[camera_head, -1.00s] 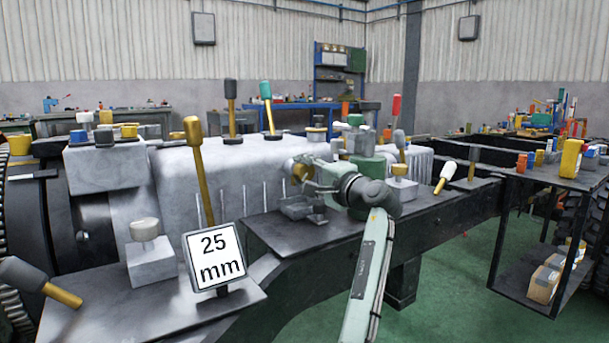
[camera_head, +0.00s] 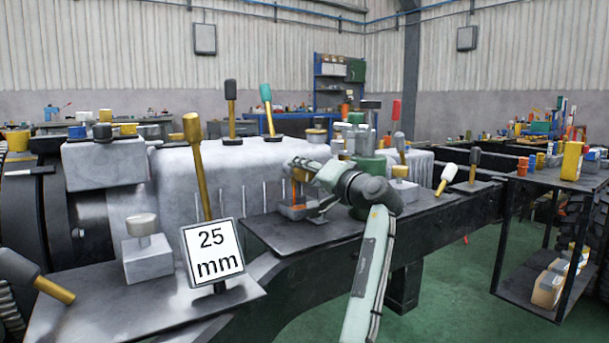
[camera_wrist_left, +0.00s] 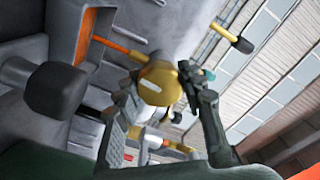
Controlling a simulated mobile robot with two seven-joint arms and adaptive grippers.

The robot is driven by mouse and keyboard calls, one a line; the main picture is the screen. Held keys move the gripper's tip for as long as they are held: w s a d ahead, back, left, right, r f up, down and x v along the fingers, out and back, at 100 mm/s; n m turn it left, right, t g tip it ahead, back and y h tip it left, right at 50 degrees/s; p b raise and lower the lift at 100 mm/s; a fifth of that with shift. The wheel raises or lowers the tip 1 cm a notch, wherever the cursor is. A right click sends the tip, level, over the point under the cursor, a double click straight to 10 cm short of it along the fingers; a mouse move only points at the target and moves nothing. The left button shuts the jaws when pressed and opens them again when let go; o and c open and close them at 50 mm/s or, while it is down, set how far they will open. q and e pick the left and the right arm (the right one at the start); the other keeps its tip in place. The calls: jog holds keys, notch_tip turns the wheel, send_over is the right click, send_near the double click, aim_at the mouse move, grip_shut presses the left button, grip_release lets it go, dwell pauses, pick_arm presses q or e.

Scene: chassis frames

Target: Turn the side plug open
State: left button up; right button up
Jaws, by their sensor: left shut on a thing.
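My left gripper (camera_head: 303,166) is at the side of the grey engine block (camera_head: 178,175), above a small grey block on a dark plate. In the left wrist view a yellow round knob-like piece (camera_wrist_left: 158,84), seemingly the side plug, sits between the fingers of my left gripper (camera_wrist_left: 168,96), which is shut on it. In the head view the gripper hides most of the plug, so how far it is turned cannot be told. An orange part (camera_head: 298,189) shows just below the fingers. My right gripper is not in view.
A "25 mm" sign (camera_head: 213,252) and a mallet with a yellow handle (camera_head: 199,165) stand left of the arm. A white-headed tool (camera_head: 446,178) stands on the rail to the right. A dark shelf cart (camera_head: 550,185) is at the right, with green floor between.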

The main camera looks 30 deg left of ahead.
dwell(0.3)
pick_arm(q)
jog(key=o, duration=1.2)
jog(key=shift+d, duration=0.15)
jog(key=v, duration=1.1)
jog(key=shift+s+d, duration=0.15)
jog(key=shift+d, duration=0.25)
jog(key=shift+d, duration=0.1)
